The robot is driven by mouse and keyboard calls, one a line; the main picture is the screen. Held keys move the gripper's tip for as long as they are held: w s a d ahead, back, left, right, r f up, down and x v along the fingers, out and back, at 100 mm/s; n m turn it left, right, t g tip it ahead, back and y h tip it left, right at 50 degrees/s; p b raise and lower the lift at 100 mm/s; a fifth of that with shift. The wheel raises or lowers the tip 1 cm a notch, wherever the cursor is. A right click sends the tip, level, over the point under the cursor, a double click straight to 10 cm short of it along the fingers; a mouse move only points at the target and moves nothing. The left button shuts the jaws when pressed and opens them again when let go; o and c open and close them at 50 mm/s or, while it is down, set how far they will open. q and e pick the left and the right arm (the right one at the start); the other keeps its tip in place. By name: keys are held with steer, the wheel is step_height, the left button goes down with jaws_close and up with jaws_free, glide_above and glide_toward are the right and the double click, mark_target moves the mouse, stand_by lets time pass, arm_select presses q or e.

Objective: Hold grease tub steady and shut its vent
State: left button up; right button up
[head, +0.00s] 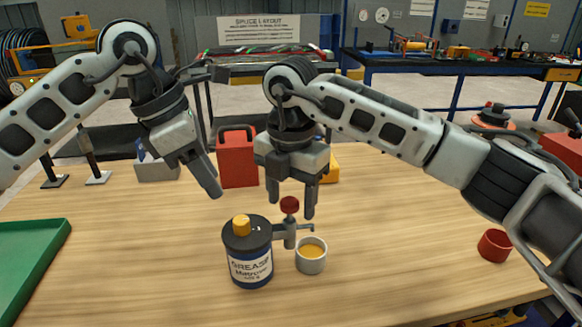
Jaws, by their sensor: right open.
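The grease tub (249,267) stands upright on the wooden table, dark with a blue and white label. A yellow knob (241,225) sits on its black lid. A grey spout (290,234) with a red knob (289,205) sticks out from its right side; I cannot tell which knob is the vent. My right gripper (291,209) is open and points down above the spout, its fingertips appearing on either side of the red knob; contact is unclear. My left gripper (212,190) is above and left of the tub, apart from it; its finger gap is hidden.
A grey cup (311,262) of yellow grease stands below the spout. A red can (237,160) and a grey box (157,167) stand behind. A green tray (35,262) is at left, a red cup (494,246) at right. The front of the table is clear.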

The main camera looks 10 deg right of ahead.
mark_target(270, 248)
steer(key=shift+f, duration=1.4)
steer(key=shift+c, duration=0.2)
